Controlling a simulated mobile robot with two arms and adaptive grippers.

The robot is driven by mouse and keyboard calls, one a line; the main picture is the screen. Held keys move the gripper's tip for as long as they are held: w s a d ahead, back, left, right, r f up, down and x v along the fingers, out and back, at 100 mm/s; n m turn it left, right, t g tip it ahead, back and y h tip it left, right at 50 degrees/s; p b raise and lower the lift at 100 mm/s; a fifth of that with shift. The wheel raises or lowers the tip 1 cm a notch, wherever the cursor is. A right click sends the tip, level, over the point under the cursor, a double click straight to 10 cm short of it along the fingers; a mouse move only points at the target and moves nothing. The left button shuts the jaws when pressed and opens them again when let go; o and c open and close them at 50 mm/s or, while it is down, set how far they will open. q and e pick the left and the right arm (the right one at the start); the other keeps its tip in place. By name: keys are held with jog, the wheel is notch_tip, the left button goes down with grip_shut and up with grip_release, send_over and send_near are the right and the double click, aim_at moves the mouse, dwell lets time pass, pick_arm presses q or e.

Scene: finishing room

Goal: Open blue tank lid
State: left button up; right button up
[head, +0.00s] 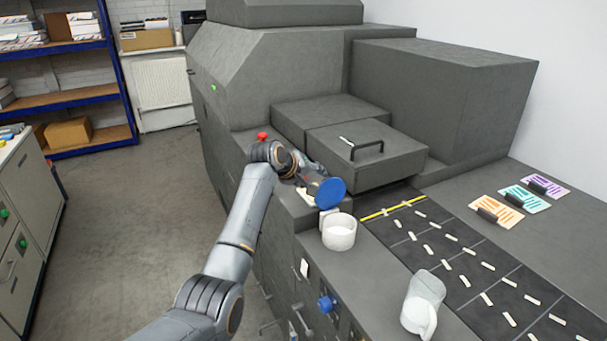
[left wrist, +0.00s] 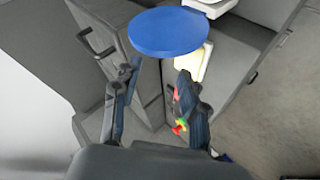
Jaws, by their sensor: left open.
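The blue lid (head: 330,191) is a round disc. In the head view it stands tilted up just above and behind a white round tank (head: 339,236), whose top shows uncovered. My left gripper (head: 313,182) is beside the lid, on its left, partly hidden by the wrist and the lid. In the left wrist view the blue lid (left wrist: 167,32) lies just beyond the fingertips of my left gripper (left wrist: 158,70). The fingers are apart with nothing between them. Whether a finger touches the lid I cannot tell. My right gripper is in neither view.
A large grey machine fills the middle, with a black-handled cover (head: 365,153) behind the lid. A red button (head: 262,136) is near my left wrist. The floor (head: 130,230) at left is clear.

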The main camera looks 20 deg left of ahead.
pick_arm(q)
jog(key=v, duration=0.5)
jog(key=shift+s, duration=0.15)
jog(key=shift+f, duration=0.1)
